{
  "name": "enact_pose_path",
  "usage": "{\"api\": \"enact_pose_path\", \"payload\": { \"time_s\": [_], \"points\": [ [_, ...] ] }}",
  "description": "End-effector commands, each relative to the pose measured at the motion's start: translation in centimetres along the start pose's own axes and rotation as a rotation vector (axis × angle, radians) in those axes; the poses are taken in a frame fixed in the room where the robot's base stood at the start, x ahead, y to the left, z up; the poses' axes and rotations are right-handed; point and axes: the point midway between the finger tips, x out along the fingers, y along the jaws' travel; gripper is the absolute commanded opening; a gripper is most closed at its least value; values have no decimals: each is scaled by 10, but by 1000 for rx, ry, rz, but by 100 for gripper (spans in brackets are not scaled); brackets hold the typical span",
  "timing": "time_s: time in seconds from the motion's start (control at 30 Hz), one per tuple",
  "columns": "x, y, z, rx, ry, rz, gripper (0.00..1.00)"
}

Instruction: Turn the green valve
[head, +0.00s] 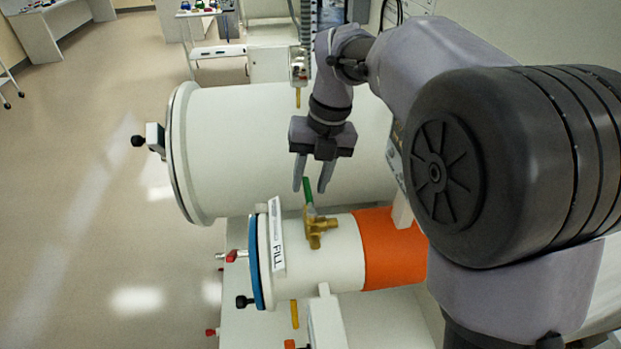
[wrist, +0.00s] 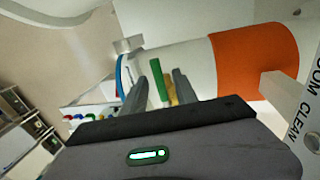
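The green valve handle (head: 308,196) stands up from a brass valve body (head: 318,229) on top of the small white cylinder with an orange band. My gripper (head: 310,190) is open above the small cylinder, pointing down, its fingers apart. In the head view the handle's upper end shows between the two fingertips. In the wrist view the green handle (wrist: 158,80) also appears between the open fingers (wrist: 159,78), nearer the left one, with the brass body behind. I see no clear contact with either finger; the depth between them is hard to tell.
A large white cylinder (head: 250,130) lies behind the valve. A FILL label (head: 277,235) stands beside it, near the blue-rimmed end of the small cylinder. The orange band (head: 390,248) is to the right. Open floor (head: 90,200) lies to the left.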

Motion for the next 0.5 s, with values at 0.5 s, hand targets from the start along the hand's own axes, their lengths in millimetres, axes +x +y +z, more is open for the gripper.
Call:
{"api": "enact_pose_path", "payload": {
  "time_s": [0.5],
  "points": [
    [-95, 1, 1, 1, -4, 1, 35]
  ]
}}
